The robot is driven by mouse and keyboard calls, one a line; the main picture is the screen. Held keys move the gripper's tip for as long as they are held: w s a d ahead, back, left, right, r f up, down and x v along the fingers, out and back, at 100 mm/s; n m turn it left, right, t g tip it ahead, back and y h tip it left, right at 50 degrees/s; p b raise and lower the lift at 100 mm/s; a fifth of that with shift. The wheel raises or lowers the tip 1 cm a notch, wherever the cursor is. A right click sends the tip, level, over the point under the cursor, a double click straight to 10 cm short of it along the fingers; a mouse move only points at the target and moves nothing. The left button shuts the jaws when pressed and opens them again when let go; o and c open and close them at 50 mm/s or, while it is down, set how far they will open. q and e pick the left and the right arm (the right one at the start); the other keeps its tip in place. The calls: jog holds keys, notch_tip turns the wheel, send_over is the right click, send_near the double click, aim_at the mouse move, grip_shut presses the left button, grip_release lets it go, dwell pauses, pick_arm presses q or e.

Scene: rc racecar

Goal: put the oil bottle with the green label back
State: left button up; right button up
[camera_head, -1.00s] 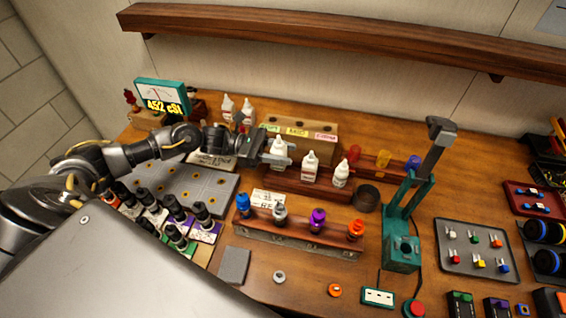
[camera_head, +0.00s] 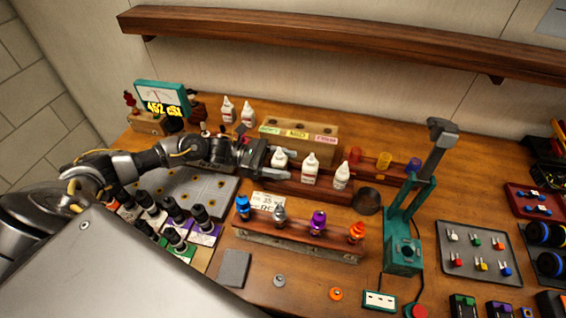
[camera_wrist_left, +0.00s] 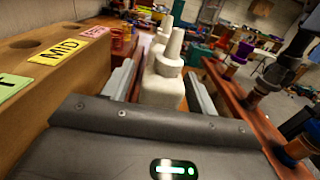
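A white dropper bottle (camera_head: 279,160) stands upright at the left end of the low red-brown rack (camera_head: 323,191). Two similar white bottles (camera_head: 310,170) (camera_head: 341,177) stand to its right. My left gripper (camera_head: 275,163) is open, with one finger on each side of the left bottle. In the left wrist view, the bottle (camera_wrist_left: 160,90) is between the spread fingers, with a gap showing on its left. Its label is turned away or hidden. The wooden block (camera_head: 327,150) behind carries green, yellow and pink tags. My right gripper is out of view.
Two more white bottles (camera_head: 228,108) stand at the back left near a display (camera_head: 161,96). In front is a rail with colored shock parts (camera_head: 318,222). A teal stand (camera_head: 403,250) is to the right, with a dark round cup (camera_head: 367,201) beside the rack.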

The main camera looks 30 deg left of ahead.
pick_arm(q)
jog(key=shift+a+r, duration=0.1)
jog(key=shift+r, duration=0.05)
jog(key=b+v, duration=0.5)
jog(key=v, duration=0.7)
dwell(0.3)
